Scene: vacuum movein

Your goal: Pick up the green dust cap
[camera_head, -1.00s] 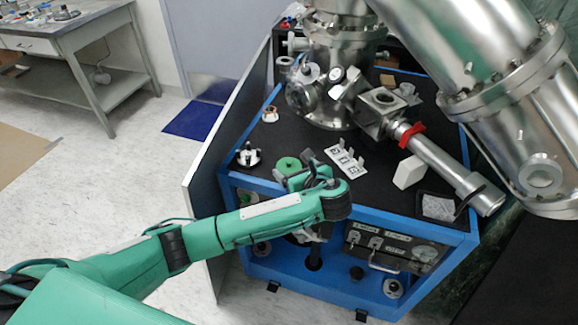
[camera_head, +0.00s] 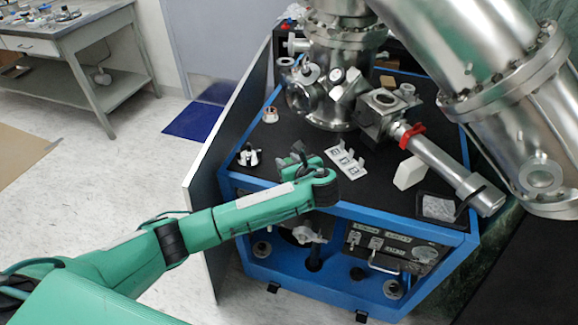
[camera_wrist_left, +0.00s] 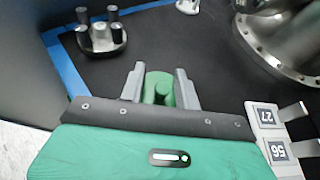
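Whether the fingers touch the cap is hard to tell. In the head view my left gripper (camera_head: 298,154) is over the front left part of the cart, and my own wrist and hand hide the cap there. My right gripper is not in view.
A white numbered plate (camera_head: 345,161) lies to the right. A steel vacuum chamber (camera_head: 328,95) stands behind, with a large steel cylinder (camera_head: 480,80) overhead.

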